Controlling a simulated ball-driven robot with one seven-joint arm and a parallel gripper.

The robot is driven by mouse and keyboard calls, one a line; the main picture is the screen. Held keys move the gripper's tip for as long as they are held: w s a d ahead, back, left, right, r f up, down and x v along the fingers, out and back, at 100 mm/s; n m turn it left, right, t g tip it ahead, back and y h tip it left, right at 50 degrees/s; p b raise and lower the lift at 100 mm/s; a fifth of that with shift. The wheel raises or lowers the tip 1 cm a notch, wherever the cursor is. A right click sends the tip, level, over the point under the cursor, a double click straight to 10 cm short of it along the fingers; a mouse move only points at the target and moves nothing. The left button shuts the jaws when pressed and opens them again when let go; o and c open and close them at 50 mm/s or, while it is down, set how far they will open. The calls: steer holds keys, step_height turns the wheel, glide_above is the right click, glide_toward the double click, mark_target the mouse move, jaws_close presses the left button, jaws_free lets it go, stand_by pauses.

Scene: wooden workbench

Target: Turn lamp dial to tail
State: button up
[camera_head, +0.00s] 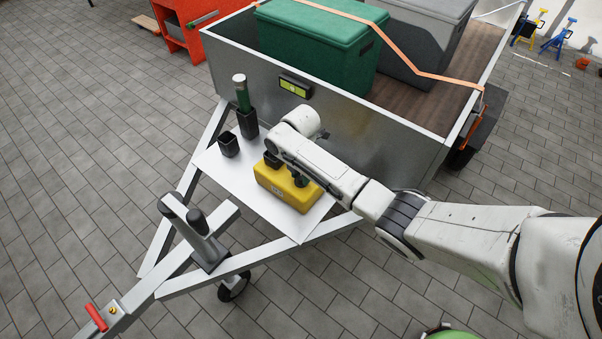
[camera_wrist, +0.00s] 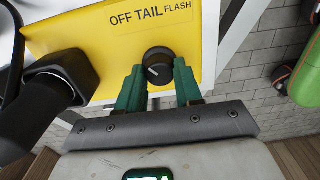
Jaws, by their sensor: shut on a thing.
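The yellow lamp box (camera_head: 278,188) sits on the white plate of the trailer's drawbar. Its face (camera_wrist: 112,45) in the wrist view carries the words OFF, TAIL and FLASH. The round black dial (camera_wrist: 158,62) is below these words, with a pale pointer mark towards its lower left. My gripper (camera_wrist: 160,76) has its green fingers on either side of the dial, shut on it. Which word the pointer stands for is hard to tell. In the head view my arm covers the dial and the fingertips.
A black plug-like part (camera_wrist: 62,80) is close left of the dial in the wrist view. Black holders (camera_head: 228,145), one with a green-handled thing (camera_head: 242,95), stand beside the box. The metal trailer wall (camera_head: 345,130) rises behind, with a small display (camera_head: 295,87).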

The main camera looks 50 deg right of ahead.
mark_target(301, 176)
steer(key=shift+r+m, duration=0.1)
steer(key=shift+m, duration=0.2)
steer(key=m+p, duration=0.2)
steer(key=shift+m, duration=0.3)
steer(key=shift+m+p, duration=1.2)
steer(key=shift+m, duration=1)
steer(key=o, duration=1)
step_height(301, 176, up, 11)
steer(key=p, duration=0.3)
steer(key=shift+f, duration=0.2)
